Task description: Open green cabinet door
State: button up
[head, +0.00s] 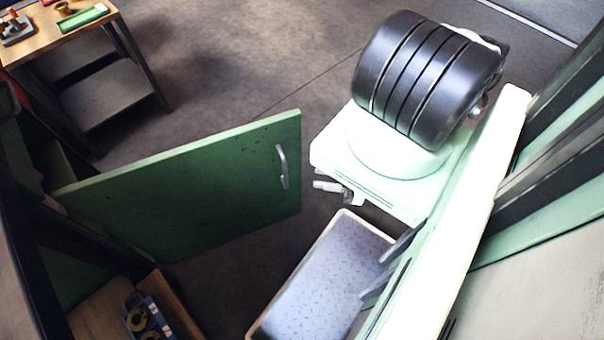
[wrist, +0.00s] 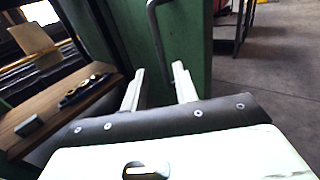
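The green cabinet door (head: 190,190) stands swung out from the cabinet at the left in the head view. Its metal bar handle (head: 282,166) is near the free edge. The door also fills the middle of the wrist view (wrist: 185,45), with the handle (wrist: 155,40) hanging down in front of it. My gripper (head: 330,188) is just right of the door's free edge in the head view, partly hidden under my arm. In the wrist view its two pale fingers (wrist: 158,85) are apart. The handle's lower end appears between them; whether it touches them I cannot tell.
A wooden shelf (wrist: 45,120) inside the cabinet bears a dark holder with brass parts (head: 150,318). A workbench (head: 75,30) with a green tray (head: 85,18) stands at the upper left. The grey floor (head: 230,60) beyond the door is clear.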

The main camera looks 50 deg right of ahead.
jog(key=v, duration=0.6)
jog(key=shift+s, duration=0.35)
jog(key=shift+d, duration=0.2)
